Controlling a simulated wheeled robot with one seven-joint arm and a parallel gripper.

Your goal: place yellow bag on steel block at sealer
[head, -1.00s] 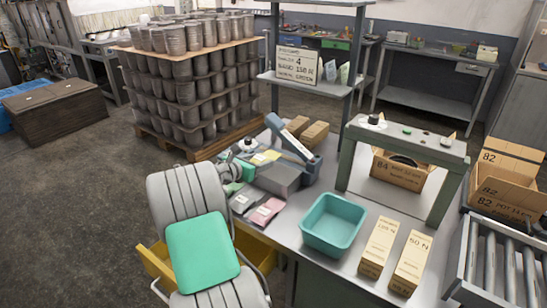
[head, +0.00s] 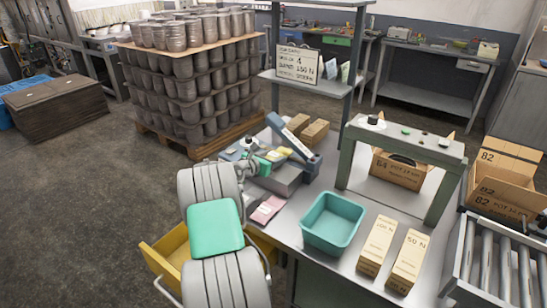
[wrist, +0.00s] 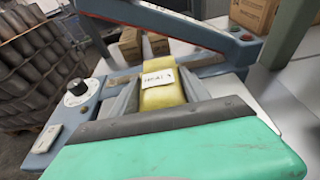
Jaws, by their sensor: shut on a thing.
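The yellow bag (wrist: 165,93), with a white printed label, sits between the two grey fingers of my gripper (wrist: 162,100) in the wrist view. My gripper is shut on it. In the head view, my gripper (head: 268,163) is at the sealer, above the steel block (head: 285,182), and the bag shows only as a small yellow patch (head: 281,153). The blue-grey sealer (head: 301,150) has its long arm raised over this spot. Its dial (wrist: 77,87) shows at left in the wrist view. The bag hides what lies under it, so I cannot tell whether it touches the block.
A pink bag (head: 268,208) lies in front of the block. A teal bin (head: 333,222) and two tan cartons (head: 377,246) stand to the right. A green press frame (head: 408,140) stands behind them. Small brown boxes (head: 314,132) sit behind the sealer.

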